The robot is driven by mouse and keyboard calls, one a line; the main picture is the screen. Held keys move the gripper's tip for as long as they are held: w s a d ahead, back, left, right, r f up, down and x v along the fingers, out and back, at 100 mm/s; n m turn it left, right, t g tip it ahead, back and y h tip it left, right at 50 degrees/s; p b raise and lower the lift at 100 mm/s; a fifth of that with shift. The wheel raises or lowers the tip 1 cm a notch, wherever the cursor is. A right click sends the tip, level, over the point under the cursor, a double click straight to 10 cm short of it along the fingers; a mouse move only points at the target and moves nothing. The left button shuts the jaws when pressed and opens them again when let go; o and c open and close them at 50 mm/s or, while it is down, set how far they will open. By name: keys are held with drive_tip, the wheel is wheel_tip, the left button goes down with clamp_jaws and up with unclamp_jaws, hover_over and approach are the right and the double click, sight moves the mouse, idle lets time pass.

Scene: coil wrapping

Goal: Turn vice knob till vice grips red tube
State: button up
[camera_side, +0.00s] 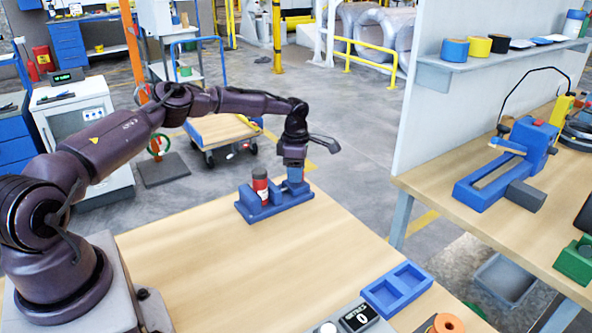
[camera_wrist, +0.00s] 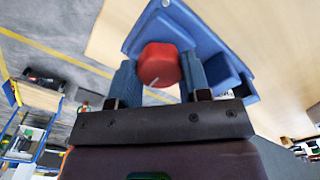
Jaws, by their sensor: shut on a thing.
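The blue vice (camera_side: 250,213) sits at the far corner of the wooden table. The red tube (camera_side: 260,188), with a dark band, stands upright in the vice at its left part. I cannot tell whether the jaws touch it. My gripper (camera_side: 293,183) points down over the right part of the vice, apart from the tube. In the wrist view my two blue fingers are shut on a round red knob (camera_wrist: 158,63), which has a small pale mark. The vice body (camera_wrist: 225,68) shows behind it. The tube is not seen in the wrist view.
A white partition (camera_side: 425,125) stands to the right.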

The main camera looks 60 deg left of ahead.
drive_tip(key=shift+r, duration=0.1)
idle(0.3)
drive_tip(key=o, duration=0.9)
wheel_tip(320, 180, up, 13)
drive_tip(key=shift+f, duration=0.1)
